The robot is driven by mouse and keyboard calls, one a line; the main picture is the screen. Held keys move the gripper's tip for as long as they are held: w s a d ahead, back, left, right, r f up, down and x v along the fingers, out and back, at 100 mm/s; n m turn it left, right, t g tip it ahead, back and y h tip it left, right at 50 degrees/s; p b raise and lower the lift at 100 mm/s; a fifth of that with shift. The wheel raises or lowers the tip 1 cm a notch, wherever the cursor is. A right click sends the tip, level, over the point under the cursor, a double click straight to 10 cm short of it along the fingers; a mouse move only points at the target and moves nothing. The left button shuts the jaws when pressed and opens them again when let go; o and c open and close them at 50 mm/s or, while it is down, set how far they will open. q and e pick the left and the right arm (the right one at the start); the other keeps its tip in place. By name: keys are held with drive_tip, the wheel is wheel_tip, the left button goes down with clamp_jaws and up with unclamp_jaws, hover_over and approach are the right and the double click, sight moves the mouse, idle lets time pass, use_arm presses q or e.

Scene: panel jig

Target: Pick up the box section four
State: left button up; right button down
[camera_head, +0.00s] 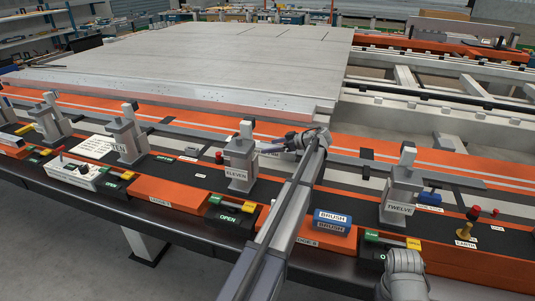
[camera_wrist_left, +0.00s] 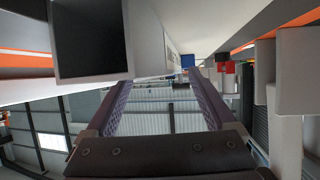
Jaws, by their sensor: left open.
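I cannot pick out a box section marked four in either view. A long grey bar (camera_head: 352,158) runs behind the row of clamps; I cannot tell whether it is that section. My left gripper (camera_head: 268,149) is beside the clamp post ELEVEN (camera_head: 238,162), its fingers pointing left in the head view and partly hidden by that post. In the left wrist view its two purple-grey fingers (camera_wrist_left: 165,103) are spread apart, with nothing visible held between them. A pale block with a dark square face (camera_wrist_left: 92,38) stands close at upper left there. My right gripper does not show.
Clamp posts TEN (camera_head: 127,137) and TWELVE (camera_head: 400,192) stand along the dark bench edge. A blue BRUSH block (camera_head: 332,221) and a yellow EARTH stud (camera_head: 467,228) sit near the front. A large pale panel (camera_head: 200,58) lies behind the clamps.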

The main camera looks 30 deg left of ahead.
use_arm(q)
drive_tip(key=shift+a+f, duration=0.2)
drive_tip(key=shift+r, duration=0.1)
clamp_jaws()
idle(0.5)
